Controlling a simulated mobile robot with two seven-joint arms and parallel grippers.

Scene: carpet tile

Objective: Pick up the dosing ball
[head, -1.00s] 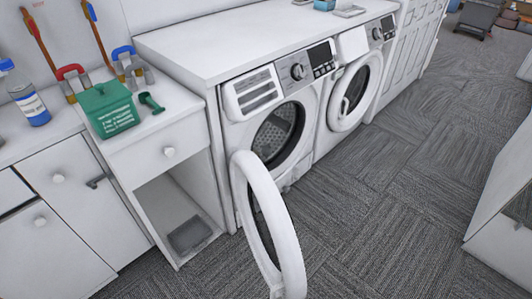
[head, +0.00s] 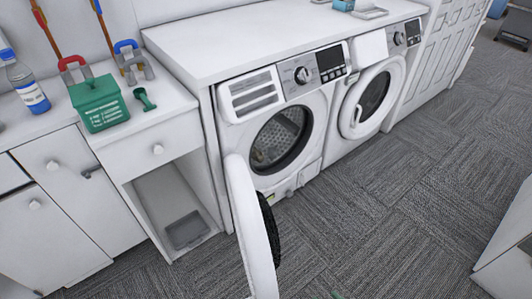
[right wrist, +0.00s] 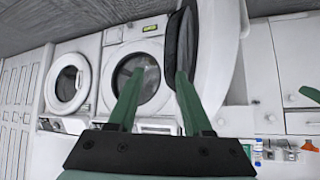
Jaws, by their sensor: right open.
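I cannot make out a dosing ball in either view. The near front-loading washer (head: 283,138) stands with its round door (head: 245,225) swung open, and its perforated drum (head: 278,140) looks empty from here, though its depth is hidden. My right gripper (right wrist: 156,74) is open and empty in the right wrist view, its green fingers pointing toward the machines. The washer opening (right wrist: 137,82) lies beyond the fingers and the open door (right wrist: 212,60) is to their right. Small green tips show at the bottom edge of the head view. My left gripper is not in view.
A green box (head: 100,103), a green scoop (head: 145,98) and a blue-capped bottle (head: 24,83) stand on the left counter, with red and blue clamp-like items behind. A second machine (head: 366,95) with its door shut stands right of the washer.

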